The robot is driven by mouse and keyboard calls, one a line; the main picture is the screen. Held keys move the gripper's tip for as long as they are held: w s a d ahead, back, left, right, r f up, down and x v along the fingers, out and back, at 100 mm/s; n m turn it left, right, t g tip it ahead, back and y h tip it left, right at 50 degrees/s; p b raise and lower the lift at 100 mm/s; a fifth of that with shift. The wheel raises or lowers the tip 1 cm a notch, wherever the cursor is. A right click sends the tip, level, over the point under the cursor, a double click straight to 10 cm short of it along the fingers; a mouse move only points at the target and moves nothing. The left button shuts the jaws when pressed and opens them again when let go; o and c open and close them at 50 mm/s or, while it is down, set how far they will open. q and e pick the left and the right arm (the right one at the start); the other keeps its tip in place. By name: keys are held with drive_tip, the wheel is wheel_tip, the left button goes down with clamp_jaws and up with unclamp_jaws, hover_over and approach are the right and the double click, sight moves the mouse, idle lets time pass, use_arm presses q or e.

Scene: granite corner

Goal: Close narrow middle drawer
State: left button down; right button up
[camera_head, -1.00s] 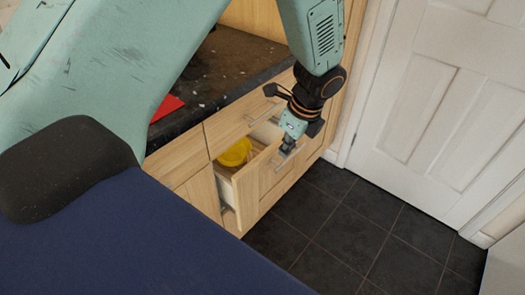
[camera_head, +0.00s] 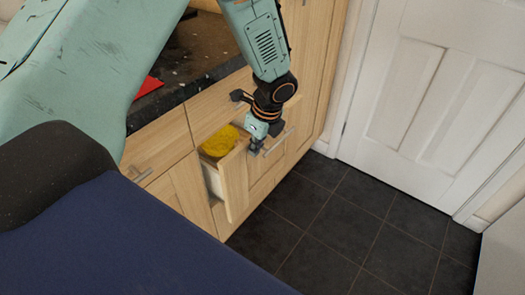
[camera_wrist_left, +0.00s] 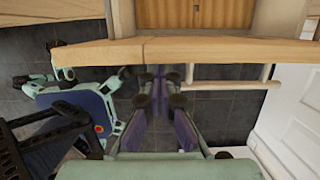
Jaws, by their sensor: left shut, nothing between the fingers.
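The middle drawer (camera_head: 236,184) is pulled part way out of the wooden cabinet, and a yellow object (camera_head: 220,141) lies inside it. In the left wrist view the top edge of the drawer front (camera_wrist_left: 220,51) runs across the picture, with its bar handle (camera_wrist_left: 235,86) to the right. My left gripper (camera_head: 257,151) is shut and empty at the outer face of the drawer front, beside the handle. In the wrist view its fingers (camera_wrist_left: 160,105) point at the front; I cannot tell if they touch it. My right gripper is not in view.
A dark granite worktop (camera_head: 205,55) with a red item (camera_head: 148,87) lies above the drawers. A white door (camera_head: 440,100) stands to the right. The dark tiled floor (camera_head: 350,220) in front of the cabinet is clear.

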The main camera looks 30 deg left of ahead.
sight(246, 141)
use_arm(q)
drive_tip(key=shift+d+r, duration=0.1)
drive_tip(key=a+p, duration=0.1)
drive_tip(key=a, duration=0.1)
drive_tip(key=shift+w+a+r+p, duration=0.1)
drive_tip(key=shift+w+a+p, duration=0.05)
drive_tip(key=shift+a+p, duration=0.2)
drive_tip(key=shift+a, duration=0.45)
drive_tip(key=shift+d, duration=0.1)
